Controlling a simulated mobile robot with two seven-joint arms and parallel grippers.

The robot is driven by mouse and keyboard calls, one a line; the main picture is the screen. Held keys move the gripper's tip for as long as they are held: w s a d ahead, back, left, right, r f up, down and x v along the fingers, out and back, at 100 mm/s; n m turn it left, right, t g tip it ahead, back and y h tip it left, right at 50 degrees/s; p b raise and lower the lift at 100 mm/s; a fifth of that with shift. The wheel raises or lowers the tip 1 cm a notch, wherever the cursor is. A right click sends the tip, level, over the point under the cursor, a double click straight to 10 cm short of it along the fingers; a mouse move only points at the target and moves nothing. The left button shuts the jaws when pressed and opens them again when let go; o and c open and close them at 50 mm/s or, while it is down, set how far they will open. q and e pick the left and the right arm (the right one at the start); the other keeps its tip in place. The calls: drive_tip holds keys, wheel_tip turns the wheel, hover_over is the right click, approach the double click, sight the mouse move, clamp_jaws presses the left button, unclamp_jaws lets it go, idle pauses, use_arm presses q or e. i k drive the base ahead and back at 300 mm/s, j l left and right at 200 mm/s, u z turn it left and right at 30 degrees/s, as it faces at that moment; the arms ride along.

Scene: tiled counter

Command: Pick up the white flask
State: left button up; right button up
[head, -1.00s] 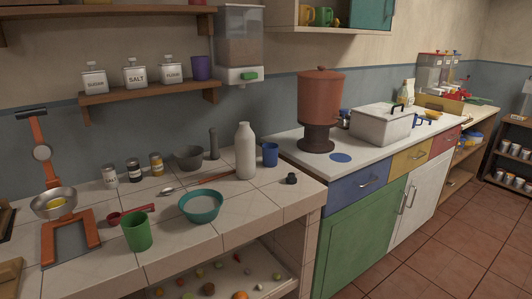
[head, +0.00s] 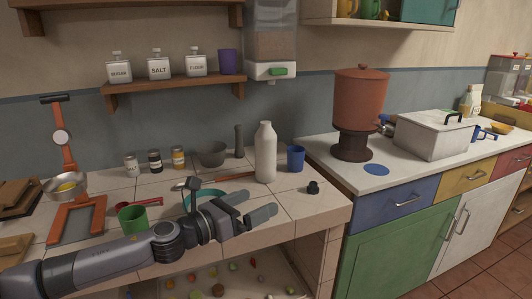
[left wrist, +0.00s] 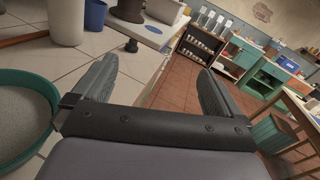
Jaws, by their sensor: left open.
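The white flask (head: 265,155) stands upright on the tiled counter, left of the blue cup (head: 296,158). My left gripper (head: 257,206) is in front of the flask, nearer the counter's front edge. It is open and empty, with its fingers pointing right, apart from the flask. In the left wrist view the lower part of the flask (left wrist: 66,22) shows at the upper left, outside the fingers, its top cut off. Between the open fingers (left wrist: 168,62) are the counter edge and the floor. My right gripper is not in view.
A teal bowl (left wrist: 22,120) lies beside my left gripper, partly hidden by it in the head view. A green cup (head: 132,218) stands behind my left forearm. A small black object (head: 313,188) is right of the gripper. A grey mortar (head: 212,154) stands behind.

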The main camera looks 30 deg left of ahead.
sight(265, 138)
drive_tip(key=i+j, duration=0.3)
drive_tip(key=i, duration=0.2)
drive_tip(key=i+j, duration=0.3)
drive_tip(key=i, duration=0.15)
